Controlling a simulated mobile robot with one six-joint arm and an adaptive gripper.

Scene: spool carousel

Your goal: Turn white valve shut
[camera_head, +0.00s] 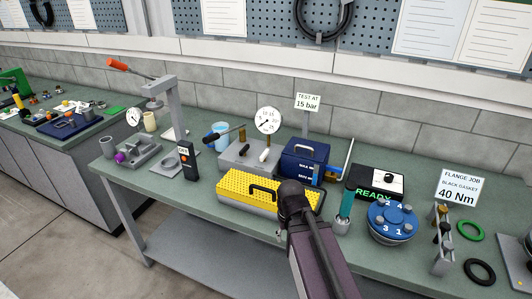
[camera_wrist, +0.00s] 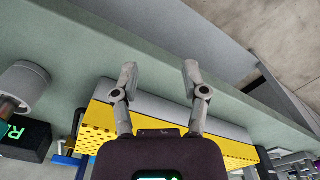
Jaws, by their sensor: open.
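The white valve handle (camera_head: 265,155) is a small white lever on the grey pump block (camera_head: 240,156), below a round dial gauge (camera_head: 268,121). A black-gripped lever (camera_head: 222,134) reaches left from the same block. My gripper (camera_wrist: 157,75) is open and empty in the wrist view, its two fingers spread above the yellow and grey toolbox (camera_wrist: 160,107). I cannot make out the white valve in the wrist view. In the head view my arm crosses the front of the bench and my fingers cannot be made out.
The yellow-topped toolbox (camera_head: 240,190) with a black handle lies in front of the pump block. A dark blue case (camera_head: 305,160) stands right of the block. A blue numbered flange (camera_head: 392,222) and a cup (camera_head: 342,226) are further right. A sign reads "TEST AT 15 bar" (camera_head: 308,102).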

